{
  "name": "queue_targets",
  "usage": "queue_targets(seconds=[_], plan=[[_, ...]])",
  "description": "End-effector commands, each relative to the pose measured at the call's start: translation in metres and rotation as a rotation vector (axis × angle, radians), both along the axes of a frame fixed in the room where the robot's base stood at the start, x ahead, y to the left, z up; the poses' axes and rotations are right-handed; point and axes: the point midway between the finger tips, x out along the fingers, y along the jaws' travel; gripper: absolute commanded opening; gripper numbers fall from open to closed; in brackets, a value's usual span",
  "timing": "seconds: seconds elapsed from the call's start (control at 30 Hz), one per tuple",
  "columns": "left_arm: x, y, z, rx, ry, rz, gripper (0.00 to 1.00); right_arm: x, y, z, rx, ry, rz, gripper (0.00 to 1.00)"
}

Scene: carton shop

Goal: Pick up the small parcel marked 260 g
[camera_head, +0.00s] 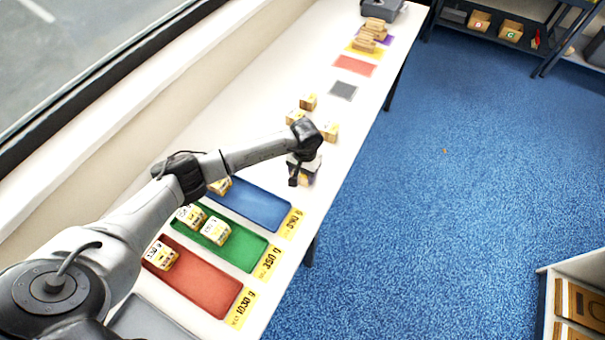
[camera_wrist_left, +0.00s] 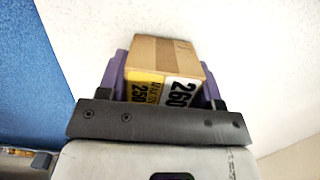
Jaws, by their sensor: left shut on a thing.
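The small cardboard parcel (camera_wrist_left: 168,68) sits between the purple finger pads of my left gripper (camera_wrist_left: 163,82). Its white label reads 260 and a yellow label beside it seems to read 250. In the head view my left gripper (camera_head: 302,177) points down over the white table near its right edge, shut on the parcel (camera_head: 308,179), which is partly hidden there. I cannot tell whether the parcel touches the table. My right gripper is not in view.
Three other parcels (camera_head: 330,132) stand just behind. A blue tray (camera_head: 257,204) and a red tray (camera_head: 207,286) hold a parcel each; the green tray (camera_head: 247,249) holds two. A grey tray (camera_head: 150,322) is nearest. Stacked parcels (camera_head: 366,41) stand at the far end.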

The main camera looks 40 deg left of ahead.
Motion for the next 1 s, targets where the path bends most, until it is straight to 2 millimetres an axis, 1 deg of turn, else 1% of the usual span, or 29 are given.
queue_targets(seconds=[0.17,0.23,0.3,0.6,0.8,1.0], plan=[[0.002,0.001,0.022,0.002,-0.007,-0.001,0.28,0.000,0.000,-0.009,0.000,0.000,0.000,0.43],[0.001,0.001,0.036,0.003,-0.008,-0.002,0.28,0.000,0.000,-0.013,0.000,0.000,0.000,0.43],[0.000,-0.017,0.043,-0.002,-0.005,-0.007,0.28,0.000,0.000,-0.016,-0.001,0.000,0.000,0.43],[-0.004,-0.076,0.078,-0.001,-0.004,-0.005,0.28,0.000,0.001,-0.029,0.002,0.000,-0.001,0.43],[-0.006,-0.101,0.094,-0.001,-0.001,-0.003,0.28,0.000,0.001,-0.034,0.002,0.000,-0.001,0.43],[-0.006,-0.114,0.102,0.000,-0.002,0.000,0.28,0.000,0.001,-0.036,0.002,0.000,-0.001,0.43]])
